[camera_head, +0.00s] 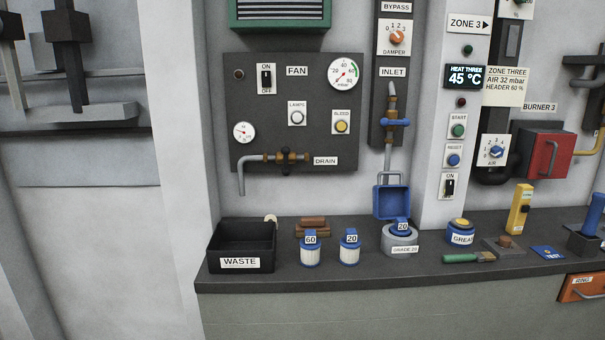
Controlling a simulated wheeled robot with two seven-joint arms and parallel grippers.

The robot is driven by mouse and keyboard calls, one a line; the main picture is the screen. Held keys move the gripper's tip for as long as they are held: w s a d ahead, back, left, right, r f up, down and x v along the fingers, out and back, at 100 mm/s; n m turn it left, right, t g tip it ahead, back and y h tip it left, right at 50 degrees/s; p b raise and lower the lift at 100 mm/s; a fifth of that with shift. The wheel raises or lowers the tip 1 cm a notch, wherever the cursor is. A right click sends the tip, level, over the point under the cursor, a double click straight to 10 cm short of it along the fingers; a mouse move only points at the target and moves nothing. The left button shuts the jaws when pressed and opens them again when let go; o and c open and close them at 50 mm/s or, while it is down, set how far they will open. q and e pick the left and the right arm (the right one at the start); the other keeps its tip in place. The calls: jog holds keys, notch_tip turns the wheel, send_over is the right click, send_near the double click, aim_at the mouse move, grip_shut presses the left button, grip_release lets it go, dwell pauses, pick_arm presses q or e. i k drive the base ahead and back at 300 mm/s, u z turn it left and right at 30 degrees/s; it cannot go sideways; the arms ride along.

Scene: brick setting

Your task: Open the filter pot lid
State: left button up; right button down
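The filter pot (387,246) is a squat grey body with a "GRADE 20" label, on the dark bench below the inlet pipe. A blue-topped filter cartridge marked 20 (402,226) shows at its top. A blue square piece with a raised rim and a handle, which looks like the pot's lid (391,203), stands upright behind the pot. Its hinge is too small to make out. Two more blue-capped cartridges stand left of the pot, one marked 60 (310,256) and one marked 20 (349,255). Neither of my grippers is in view.
A black waste bin (222,247) stands at the bench's left end. A blue valve handle (394,122) is on the inlet pipe above the pot. A blue-and-yellow grease tin (460,231) and a green-handled brush (461,258) lie right of the pot. The bench front (340,278) is clear.

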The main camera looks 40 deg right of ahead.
aim_at(391, 202)
jog(key=u, duration=0.45)
jog(key=i, duration=1)
jog(key=z, duration=1.65)
